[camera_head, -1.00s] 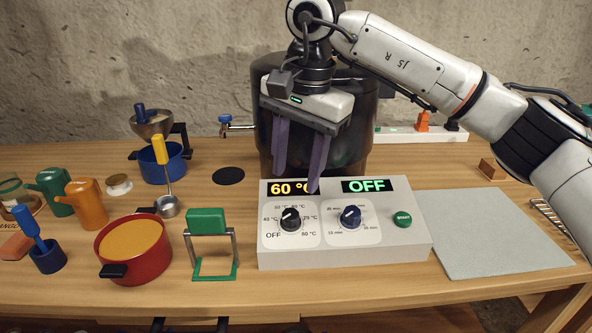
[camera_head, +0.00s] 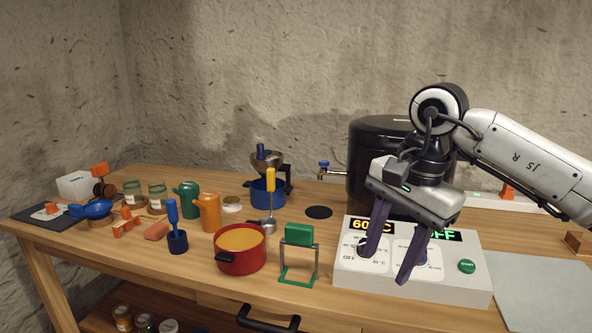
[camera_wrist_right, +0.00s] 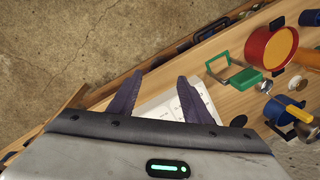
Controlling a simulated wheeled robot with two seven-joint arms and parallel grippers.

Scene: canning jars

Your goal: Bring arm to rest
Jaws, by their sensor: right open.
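My right gripper (camera_head: 388,254) is open and empty. In the head view it hangs in front of the white control box (camera_head: 408,287), with its two purple fingers pointing down. The fingers hide part of the knobs and of the displays. The display reads about 60 °C on the left and partly OFF on the right. In the right wrist view the gripper (camera_wrist_right: 154,98) shows both fingers apart, with the control box (camera_wrist_right: 165,105) partly visible behind them. My left gripper is not in view.
A dark canner (camera_head: 372,150) stands behind the gripper. A red pot (camera_head: 240,262) and a green-handled stand (camera_head: 299,236) are left of the box. Orange (camera_head: 209,212) and green (camera_head: 187,199) cans and jars stand further left. A grey mat (camera_head: 545,292) at right is clear.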

